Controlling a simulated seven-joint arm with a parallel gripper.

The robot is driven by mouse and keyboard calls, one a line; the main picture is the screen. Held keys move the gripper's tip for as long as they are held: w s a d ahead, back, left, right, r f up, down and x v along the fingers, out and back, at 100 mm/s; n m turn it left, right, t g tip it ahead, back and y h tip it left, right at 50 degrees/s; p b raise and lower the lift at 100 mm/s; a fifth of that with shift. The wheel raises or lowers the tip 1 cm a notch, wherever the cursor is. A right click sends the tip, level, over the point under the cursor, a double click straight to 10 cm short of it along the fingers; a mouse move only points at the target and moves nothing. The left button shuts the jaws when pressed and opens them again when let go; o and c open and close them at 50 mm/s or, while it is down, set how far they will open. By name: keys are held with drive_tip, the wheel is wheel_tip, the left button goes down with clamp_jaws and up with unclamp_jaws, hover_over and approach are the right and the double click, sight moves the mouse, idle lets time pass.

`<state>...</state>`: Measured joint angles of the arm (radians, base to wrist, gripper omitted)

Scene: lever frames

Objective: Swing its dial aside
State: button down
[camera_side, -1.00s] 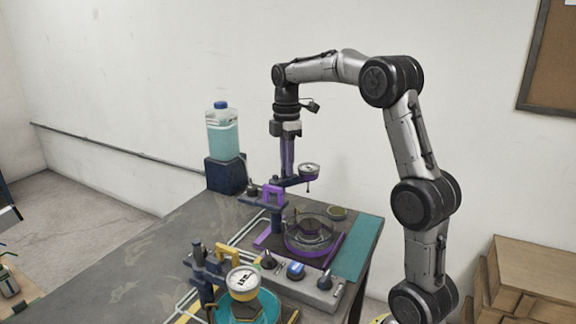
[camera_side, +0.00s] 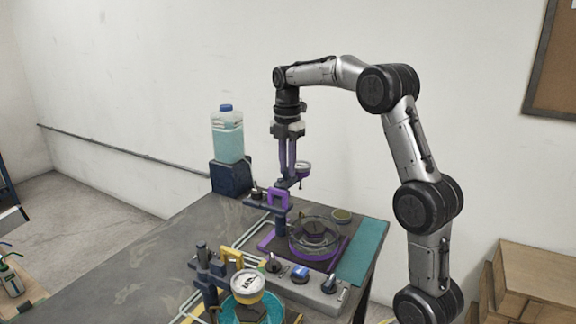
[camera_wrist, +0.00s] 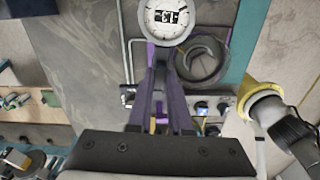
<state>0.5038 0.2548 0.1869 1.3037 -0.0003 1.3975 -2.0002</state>
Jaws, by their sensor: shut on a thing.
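The purple lever frame has a clear round dish with a purple ring (camera_side: 318,238) on its base, a purple handle (camera_side: 278,199) and a small white-faced dial (camera_side: 303,168) on an arm. My gripper (camera_side: 288,182) points down and is shut at the dial's arm, left of the dial face; the exact grip point is hidden. In the wrist view the dial face (camera_wrist: 168,20) lies just beyond the tips of my gripper (camera_wrist: 160,58), with the dark ring (camera_wrist: 203,60) to its right. The dial stands behind the dish, not centred over it.
A second frame with a yellow handle (camera_side: 232,260), its own dial (camera_side: 247,284) and a teal dish stands in front. A control box (camera_side: 300,280) with knobs lies between. A blue-capped bottle (camera_side: 228,137) stands on a dark block behind. The table's left part is clear.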

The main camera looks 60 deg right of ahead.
drive_tip(key=shift+r, duration=0.1)
drive_tip(key=c, duration=0.8)
unclamp_jaws()
drive_tip(key=shift+c, duration=0.2)
wheel_tip(320, 180, up, 14)
idle(0.5)
